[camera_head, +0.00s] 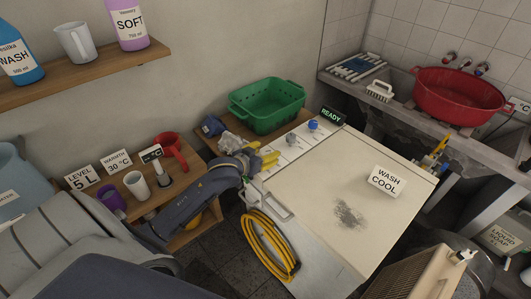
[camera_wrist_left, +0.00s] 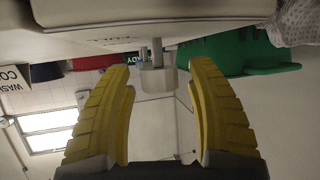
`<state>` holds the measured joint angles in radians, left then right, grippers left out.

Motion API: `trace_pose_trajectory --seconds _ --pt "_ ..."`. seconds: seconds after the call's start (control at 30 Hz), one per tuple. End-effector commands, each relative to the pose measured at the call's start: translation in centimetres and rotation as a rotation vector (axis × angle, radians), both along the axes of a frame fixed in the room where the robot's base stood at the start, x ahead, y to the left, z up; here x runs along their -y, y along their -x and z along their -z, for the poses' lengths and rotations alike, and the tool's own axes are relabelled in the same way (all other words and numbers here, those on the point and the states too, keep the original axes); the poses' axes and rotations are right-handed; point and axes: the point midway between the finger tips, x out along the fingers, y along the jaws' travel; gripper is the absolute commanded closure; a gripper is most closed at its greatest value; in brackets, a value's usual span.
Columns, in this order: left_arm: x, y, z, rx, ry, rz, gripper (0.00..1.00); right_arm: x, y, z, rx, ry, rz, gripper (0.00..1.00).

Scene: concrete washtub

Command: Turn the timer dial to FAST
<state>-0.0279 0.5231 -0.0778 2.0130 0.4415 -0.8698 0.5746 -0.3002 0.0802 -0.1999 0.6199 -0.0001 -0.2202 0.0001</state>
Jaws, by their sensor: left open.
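The cream washer (camera_head: 330,185) has a pale control strip along its left edge, with a blue knob (camera_head: 313,125) and a grey-white knob (camera_head: 291,138). My left gripper (camera_head: 270,158) is at the near end of this strip, its yellow fingers pointing towards it. In the left wrist view the gripper (camera_wrist_left: 162,85) is open, with a grey knob (camera_wrist_left: 157,72) between and slightly beyond the fingertips; I see no firm contact. Which knob is the timer dial, and any FAST mark, cannot be read.
A green basket (camera_head: 267,104) stands behind the strip, beside the READY sign (camera_head: 331,116). A WASH COOL sign (camera_head: 387,180) stands on the lid. A yellow hose (camera_head: 268,245) hangs at the washer's front. A shelf with cups (camera_head: 135,184) is beside my left arm.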

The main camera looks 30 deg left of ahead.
Motion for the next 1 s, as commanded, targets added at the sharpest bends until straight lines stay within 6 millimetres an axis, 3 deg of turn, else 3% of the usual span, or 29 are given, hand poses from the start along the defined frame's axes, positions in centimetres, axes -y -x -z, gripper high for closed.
trace_pose_trajectory --seconds 0.27,0.7,1.0 --pt "0.00 -0.01 0.01 0.000 0.000 0.000 0.44 0.00 -0.02 0.00 0.000 0.000 0.000 0.56" --pt "-0.02 0.00 0.01 0.000 0.000 0.000 0.95 -0.01 -0.04 0.00 0.001 0.000 0.000 0.56" --pt "-0.09 -0.04 -0.01 -0.001 -0.005 0.020 0.96 -0.02 -0.05 -0.01 0.001 0.000 0.000 0.56"
